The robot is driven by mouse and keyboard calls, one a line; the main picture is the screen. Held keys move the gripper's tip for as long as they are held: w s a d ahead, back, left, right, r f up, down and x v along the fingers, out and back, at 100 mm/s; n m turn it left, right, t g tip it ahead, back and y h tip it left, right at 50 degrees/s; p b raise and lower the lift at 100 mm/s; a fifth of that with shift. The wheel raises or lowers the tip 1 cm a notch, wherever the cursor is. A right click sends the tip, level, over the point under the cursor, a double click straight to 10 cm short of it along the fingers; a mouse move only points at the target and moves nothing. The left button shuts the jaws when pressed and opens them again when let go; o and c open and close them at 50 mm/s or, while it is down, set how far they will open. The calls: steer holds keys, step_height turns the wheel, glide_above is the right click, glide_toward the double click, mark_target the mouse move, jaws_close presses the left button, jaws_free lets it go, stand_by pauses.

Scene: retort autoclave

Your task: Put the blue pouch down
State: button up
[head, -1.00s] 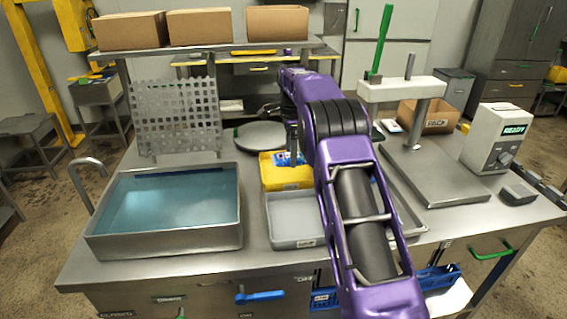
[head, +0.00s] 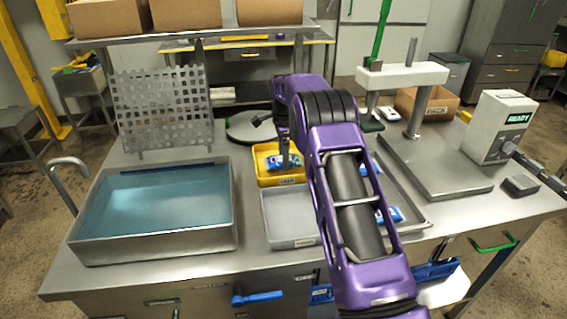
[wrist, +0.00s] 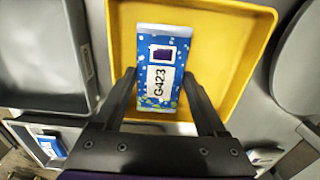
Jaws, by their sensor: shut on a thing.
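The blue pouch (wrist: 160,75) with white spots and a white label reading G423 is between the two dark fingers of my gripper (wrist: 160,78) in the wrist view. The pouch lies over the floor of the yellow bin (wrist: 222,60); I cannot tell whether it touches the floor. In the head view the blue pouch (head: 272,162) shows inside the yellow bin (head: 262,181), with my gripper (head: 289,164) at its right part. My gripper is shut on it. My purple arm hides part of the area to the right.
A grey bin (head: 290,242) stands in front of the yellow bin. A water-filled basin (head: 160,245) is at left, below a perforated panel (head: 160,110). Other blue-and-white pouches (head: 393,214) lie in a tray at right, partly behind my arm. A press (head: 415,75) stands beyond.

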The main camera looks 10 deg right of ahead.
steer(key=shift+f, duration=1.15)
steer(key=shift+f, duration=0.2)
steer(key=o, duration=1.4)
steer(key=shift+c, duration=0.2)
steer(key=shift+r, duration=0.15)
step_height(320, 180, up, 12)
steer(key=p, duration=0.1)
